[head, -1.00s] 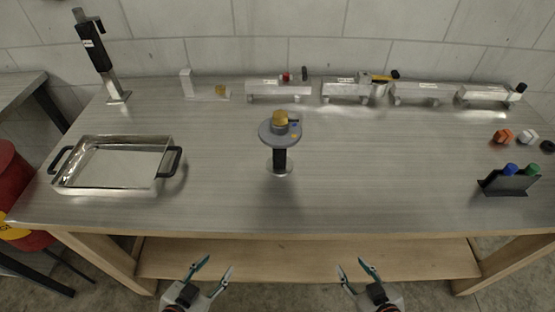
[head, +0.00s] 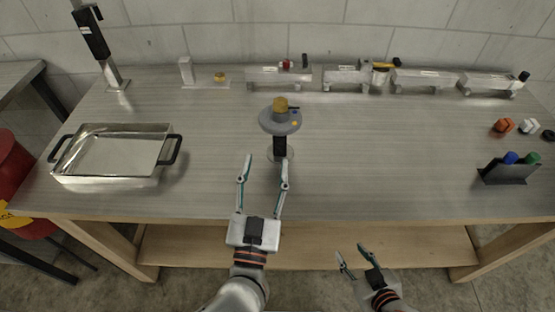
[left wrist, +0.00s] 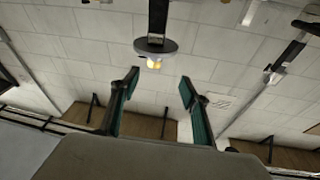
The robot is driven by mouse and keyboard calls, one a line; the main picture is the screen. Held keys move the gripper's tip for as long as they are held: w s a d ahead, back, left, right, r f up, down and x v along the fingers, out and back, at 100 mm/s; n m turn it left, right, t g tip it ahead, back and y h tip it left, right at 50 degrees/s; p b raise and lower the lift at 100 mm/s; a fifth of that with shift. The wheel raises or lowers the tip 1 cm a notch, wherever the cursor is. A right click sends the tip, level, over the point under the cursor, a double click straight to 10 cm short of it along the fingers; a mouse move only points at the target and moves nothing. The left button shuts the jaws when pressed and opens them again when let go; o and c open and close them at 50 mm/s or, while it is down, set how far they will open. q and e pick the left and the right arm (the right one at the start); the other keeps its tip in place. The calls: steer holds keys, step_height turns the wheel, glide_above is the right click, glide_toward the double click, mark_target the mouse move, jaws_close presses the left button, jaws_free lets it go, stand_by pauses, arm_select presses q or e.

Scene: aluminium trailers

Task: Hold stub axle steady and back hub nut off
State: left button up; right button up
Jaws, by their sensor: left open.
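The stub axle is a black upright post (head: 280,147) on a round foot, topped by a grey disc hub (head: 271,123) with a brass-coloured hub nut (head: 280,105) on it. The hub also shows in the left wrist view (left wrist: 141,46), upside down, with the black post (left wrist: 157,18) above it. My left gripper (head: 263,172) is open and empty just in front of the post, its fingers pointing towards it without holding it. My right gripper (head: 354,254) is in front of the table, fingers apart and empty.
A metal tray (head: 60,171) with black handles stands at the left. A stand with a black upper part (head: 90,34) is behind it. Several aluminium blocks (head: 345,78) line the back. A dark holder (head: 507,174) with blue and green-topped items is at the right. The middle right is clear.

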mark_target(280, 125)
arm_select(q)
steer(key=w+d, duration=0.1)
steer(key=w, duration=0.4)
steer(key=w+d+f+n+g+y, duration=0.1)
steer(key=w, duration=0.4)
steer(key=w+d+n+g, duration=0.1)
steer(key=w, duration=0.4)
steer(key=shift+w+d+f+y, duration=0.1)
steer(key=shift+w+f+y, duration=0.05)
steer(key=shift+w+y, duration=0.15)
steer(key=shift+s, duration=0.1)
jaws_close()
stand_by(0.6)
